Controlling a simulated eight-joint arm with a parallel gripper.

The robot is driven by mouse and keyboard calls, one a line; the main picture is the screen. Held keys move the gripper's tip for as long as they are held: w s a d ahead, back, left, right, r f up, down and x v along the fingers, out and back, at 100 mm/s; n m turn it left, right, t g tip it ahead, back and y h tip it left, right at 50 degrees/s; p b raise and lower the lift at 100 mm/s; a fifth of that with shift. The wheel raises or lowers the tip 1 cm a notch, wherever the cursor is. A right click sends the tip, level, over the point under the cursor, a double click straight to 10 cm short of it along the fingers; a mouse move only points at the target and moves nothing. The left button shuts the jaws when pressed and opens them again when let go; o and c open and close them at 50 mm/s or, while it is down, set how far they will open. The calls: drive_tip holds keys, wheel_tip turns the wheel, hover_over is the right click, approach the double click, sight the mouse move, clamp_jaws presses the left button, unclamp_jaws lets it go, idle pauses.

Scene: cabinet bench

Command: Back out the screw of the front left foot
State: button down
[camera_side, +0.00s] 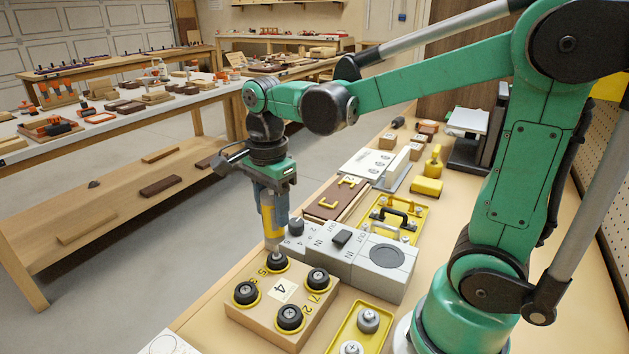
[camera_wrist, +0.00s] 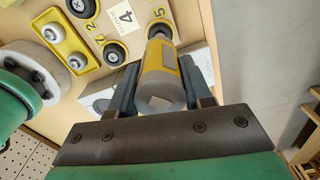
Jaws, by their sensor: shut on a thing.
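My gripper (camera_side: 273,212) points down and is shut on a yellow and grey screwdriver (camera_side: 268,222). In the wrist view the screwdriver (camera_wrist: 163,78) sits between the two dark fingers. Below is a wooden block (camera_side: 238,311) with a label "4" and several round black feet, each in a yellow ring with a screw at its middle. The screwdriver's tip is at the foot at the block's far corner (camera_side: 277,264), beside a "5". Whether the tip is seated in the screw cannot be told. Other feet are at the left (camera_side: 246,293), right (camera_side: 317,278) and near side (camera_side: 290,319).
A grey box (camera_side: 383,284) with knob and switch stands close behind the block. A yellow tray (camera_side: 343,326) with grey round parts lies to its right. A brown panel (camera_side: 335,204), a yellow tray with a handle (camera_side: 374,224) and small blocks lie farther back. Open floor is left of the bench.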

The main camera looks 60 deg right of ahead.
idle(0.5)
drive_tip(key=shift+r, duration=3)
drive_tip(key=n, duration=0.1)
drive_tip(key=w+n, duration=0.1)
drive_tip(key=n, duration=0.3)
drive_tip(key=shift+w+a+f, duration=0.1)
drive_tip(key=shift+w+a, duration=0.1)
drive_tip(key=shift+a, duration=0.1)
drive_tip(key=n, duration=1.4)
drive_tip(key=shift+s+d+f, duration=0.1)
drive_tip(key=shift+s+d, duration=0.1)
drive_tip(key=shift+s, duration=0.15)
drive_tip(key=shift+s+d+f, duration=0.1)
drive_tip(key=shift+s, duration=0.2)
drive_tip(key=shift+s+f, duration=0.1)
drive_tip(key=shift+f, duration=2.3)
